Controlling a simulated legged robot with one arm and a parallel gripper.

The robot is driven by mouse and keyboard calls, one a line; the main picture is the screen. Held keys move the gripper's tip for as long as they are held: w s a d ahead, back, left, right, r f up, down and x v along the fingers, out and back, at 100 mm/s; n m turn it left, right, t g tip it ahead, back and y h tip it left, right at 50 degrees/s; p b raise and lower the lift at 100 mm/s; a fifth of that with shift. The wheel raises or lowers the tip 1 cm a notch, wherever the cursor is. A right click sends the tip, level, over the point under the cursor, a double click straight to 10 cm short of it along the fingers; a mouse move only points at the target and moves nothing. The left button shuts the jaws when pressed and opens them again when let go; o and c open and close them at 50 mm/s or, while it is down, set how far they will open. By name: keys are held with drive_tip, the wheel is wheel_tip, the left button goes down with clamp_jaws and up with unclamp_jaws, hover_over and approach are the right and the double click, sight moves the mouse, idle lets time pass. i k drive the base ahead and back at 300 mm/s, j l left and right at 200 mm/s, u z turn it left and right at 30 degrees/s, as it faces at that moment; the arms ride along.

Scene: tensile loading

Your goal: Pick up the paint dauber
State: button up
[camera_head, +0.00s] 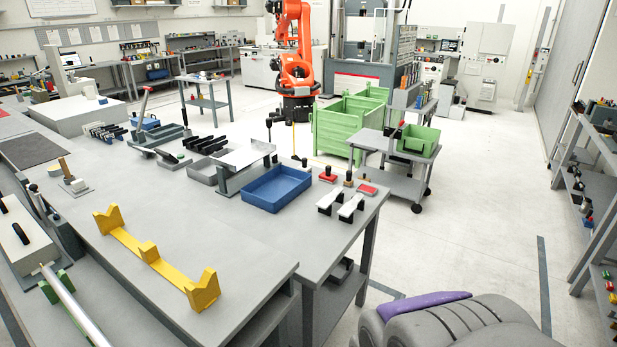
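I cannot tell for certain which item is the paint dauber. At the right end of the grey workbench (230,243) is a small red piece with a dark knob (328,174). Beside it are a small dark-topped brown piece (348,179) and a flat red pad (367,189). They stand just right of the blue tray (276,189). These items are too small to make out in detail. My gripper is not in view, and nothing is seen touching these pieces.
A yellow V-notched stand (148,252) lies at the bench's front. Two white-topped pieces (340,205) sit near its right edge. A grey cart (400,180) with a green bin (418,141) stands beyond. A grey and purple rounded shape fills the bottom right.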

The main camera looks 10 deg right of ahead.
sight(348, 183)
drive_tip(key=i+l+u, duration=0.4)
drive_tip(key=l, duration=0.3)
drive_tip(key=i+l+u, duration=0.4)
drive_tip(key=l, duration=0.4)
drive_tip(key=i+l, duration=0.15)
drive_tip(key=l, duration=0.2)
drive_tip(key=i+l, duration=0.15)
drive_tip(key=l, duration=0.2)
drive_tip(key=i+l, duration=0.15)
drive_tip(key=l, duration=0.2)
drive_tip(key=i+l, duration=0.15)
drive_tip(key=l, duration=0.2)
drive_tip(key=i+l+u, duration=0.1)
drive_tip(key=l, duration=0.2)
drive_tip(key=i+l, duration=0.15)
drive_tip(key=l, duration=0.2)
drive_tip(key=i+l, duration=0.15)
drive_tip(key=l, duration=0.25)
